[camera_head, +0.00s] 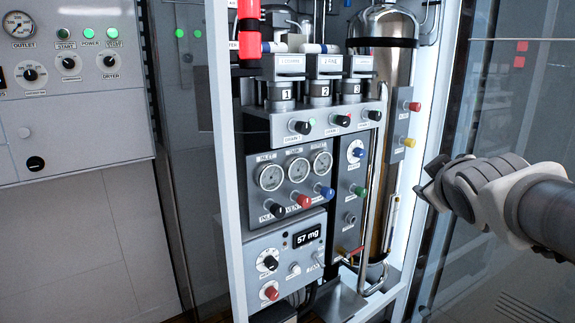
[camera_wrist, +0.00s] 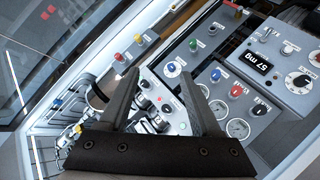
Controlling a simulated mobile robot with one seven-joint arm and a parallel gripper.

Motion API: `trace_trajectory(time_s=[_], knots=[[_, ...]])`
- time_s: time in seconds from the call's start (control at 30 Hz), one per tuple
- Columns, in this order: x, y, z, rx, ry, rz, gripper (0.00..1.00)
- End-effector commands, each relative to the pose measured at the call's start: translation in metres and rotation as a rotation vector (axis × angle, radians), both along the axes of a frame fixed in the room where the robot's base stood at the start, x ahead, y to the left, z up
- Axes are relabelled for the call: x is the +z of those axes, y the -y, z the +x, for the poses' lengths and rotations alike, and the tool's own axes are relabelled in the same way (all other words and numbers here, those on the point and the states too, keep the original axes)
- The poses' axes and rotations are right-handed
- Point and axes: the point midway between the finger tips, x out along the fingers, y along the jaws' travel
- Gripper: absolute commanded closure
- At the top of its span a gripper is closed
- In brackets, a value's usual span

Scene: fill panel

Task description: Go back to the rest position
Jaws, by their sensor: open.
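My gripper (camera_head: 428,188) is at the right in the head view, in front of the right post of the panel frame and apart from it. In the wrist view the two dark fingers of my gripper (camera_wrist: 160,92) stand apart with nothing between them. The fill panel (camera_head: 285,140) stands in a white frame in the middle of the head view. Its lit display (camera_head: 307,237) reads 57 mg. Three round gauges (camera_head: 296,173) sit above the display, over a row of black, red and blue knobs. In the wrist view the panel appears turned, with the display (camera_wrist: 257,62) at upper right.
A tall metal cylinder (camera_head: 383,80) stands behind the panel's right side. A red-handled valve (camera_head: 352,252) sits low beside it. A grey control cabinet (camera_head: 75,70) with green lamps is at the left. A glass pane (camera_head: 500,250) lies to the right of the frame.

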Motion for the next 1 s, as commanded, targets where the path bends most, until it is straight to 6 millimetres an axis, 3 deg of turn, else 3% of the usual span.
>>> trace_trajectory(time_s=[0.3,0.47,0.53,1.0], knots=[[-0.107,-0.073,-0.13,-0.203,-0.385,0.501,0.35],[-0.149,-0.115,-0.201,-0.28,-0.601,0.682,0.35],[-0.122,-0.115,-0.202,-0.289,-0.611,0.691,0.35],[-0.002,-0.114,-0.201,-0.288,-0.609,0.686,0.35]])
